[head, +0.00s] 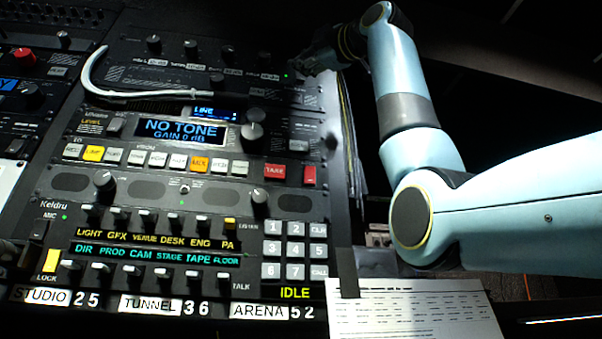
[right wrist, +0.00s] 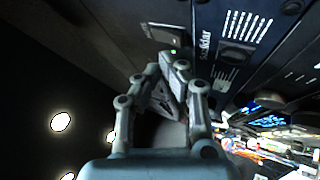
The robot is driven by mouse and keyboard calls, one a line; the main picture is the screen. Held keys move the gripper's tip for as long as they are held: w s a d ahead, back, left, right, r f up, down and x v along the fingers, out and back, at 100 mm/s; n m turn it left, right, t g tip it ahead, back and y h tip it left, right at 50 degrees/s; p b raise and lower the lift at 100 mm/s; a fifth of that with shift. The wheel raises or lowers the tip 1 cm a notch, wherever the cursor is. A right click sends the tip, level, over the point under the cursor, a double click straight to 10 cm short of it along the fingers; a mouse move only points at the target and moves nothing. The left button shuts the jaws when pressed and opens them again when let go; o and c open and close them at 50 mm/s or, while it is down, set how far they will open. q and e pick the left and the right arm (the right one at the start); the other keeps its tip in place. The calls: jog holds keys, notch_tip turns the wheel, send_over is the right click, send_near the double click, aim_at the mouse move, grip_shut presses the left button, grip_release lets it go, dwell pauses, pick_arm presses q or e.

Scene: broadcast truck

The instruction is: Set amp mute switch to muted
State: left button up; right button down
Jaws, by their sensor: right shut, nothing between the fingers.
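My right gripper (head: 312,62) is at the upper right edge of the equipment rack, dark and partly lost in shadow. In the right wrist view my right gripper (right wrist: 176,75) is shut and empty, with its fingertips close to a dark panel (right wrist: 215,70). A lit green lamp (right wrist: 173,51) is just beyond the fingertips, below a grey rectangular recess (right wrist: 163,34). A green lamp (head: 285,74) also shows in the head view beside the gripper. I cannot make out the mute switch or its position, nor whether the fingers touch the panel. My left gripper is not in view.
A tone unit (head: 185,130) reading NO TONE and an intercom panel (head: 165,235) fill the rack below. Cables (right wrist: 265,125) hang beside the rack. A printed sheet (head: 415,312) lies at lower right.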

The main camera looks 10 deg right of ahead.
jog(key=shift+w, duration=0.15)
dwell(0.5)
jog(key=shift+w, duration=0.25)
jog(key=shift+w+f+p, duration=0.1)
jog(key=shift+w+p, duration=0.2)
jog(key=shift+p, duration=0.05)
dwell(0.7)
jog(key=shift+s+b, duration=0.3)
jog(key=shift+s, duration=0.45)
jog(key=shift+s+r+b, duration=0.2)
jog(key=shift+s+b, duration=0.25)
jog(key=shift+s, duration=0.8)
jog(key=shift+s+r+b, duration=0.2)
jog(key=shift+s+b, duration=0.25)
jog(key=shift+s, duration=0.75)
